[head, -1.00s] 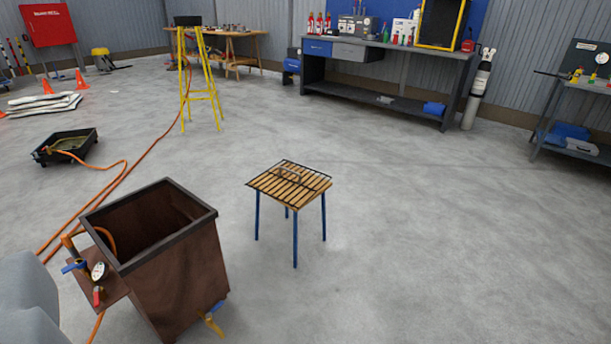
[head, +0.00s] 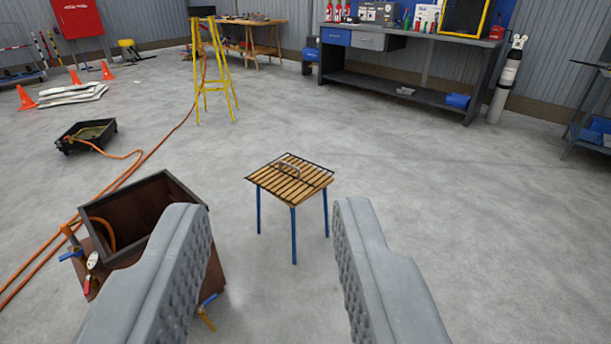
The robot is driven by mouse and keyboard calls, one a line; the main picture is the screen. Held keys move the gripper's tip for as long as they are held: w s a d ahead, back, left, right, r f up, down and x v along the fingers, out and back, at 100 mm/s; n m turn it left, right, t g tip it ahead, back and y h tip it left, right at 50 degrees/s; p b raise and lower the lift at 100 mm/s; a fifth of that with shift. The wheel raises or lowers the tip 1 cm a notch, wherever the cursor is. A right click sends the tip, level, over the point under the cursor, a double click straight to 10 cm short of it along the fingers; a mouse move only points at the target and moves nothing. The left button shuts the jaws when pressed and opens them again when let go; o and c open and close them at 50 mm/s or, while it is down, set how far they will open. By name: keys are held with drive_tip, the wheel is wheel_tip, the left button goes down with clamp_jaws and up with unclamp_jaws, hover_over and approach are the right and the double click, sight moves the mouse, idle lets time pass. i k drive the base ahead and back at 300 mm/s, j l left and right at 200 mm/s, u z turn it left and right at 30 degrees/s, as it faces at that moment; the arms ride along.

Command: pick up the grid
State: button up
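The grid (head: 312,168) is a dark wire rack with an arched handle (head: 289,165) near its middle. It lies flat on a small wooden slatted stool (head: 290,190) with blue legs, in the middle of the head view. My gripper (head: 268,208) is open and empty, its two grey padded fingers wide apart in the lower part of the view. The grid shows beyond the fingertips, between them in the picture and apart from them. The left finger hides part of a brown open-topped tank.
The brown tank (head: 107,255) with valves stands left of the stool. Orange hose (head: 128,178) runs over the floor at left. A yellow stand (head: 216,88) and a workbench (head: 400,88) are farther back. Floor right of the stool is clear.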

sight(290, 170)
drive_tip(key=i+j, duration=0.15)
drive_tip(key=i, duration=2.4)
drive_tip(key=l+z, duration=0.05)
drive_tip(key=l, duration=0.05)
